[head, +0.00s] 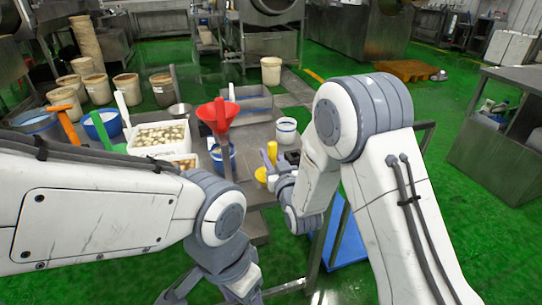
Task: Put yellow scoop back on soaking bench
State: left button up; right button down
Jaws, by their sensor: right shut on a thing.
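My right gripper (281,170) is in the middle of the head view, beyond my right wrist, over the near part of the grey bench. It is shut on the yellow scoop (272,151), whose upright yellow part shows just left of the dark jaws. A second yellow patch (261,175) shows lower left; I cannot tell if it belongs to the same scoop. The soaking bench (254,132) seems to be the grey surface under the tubs. My left arm bends down at bottom centre; its gripper (176,293) is partly cut off and its jaws are unclear.
A red funnel (217,114), a blue bucket (222,158), a white tub (286,130) and a white crate (160,138) of pale round pieces crowd the bench. A metal tray (247,103) lies behind. Green floor is open at right.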

jog(key=shift+f, duration=0.2)
jog(key=c, duration=0.7)
grip_release()
jog(key=shift+o, duration=0.2)
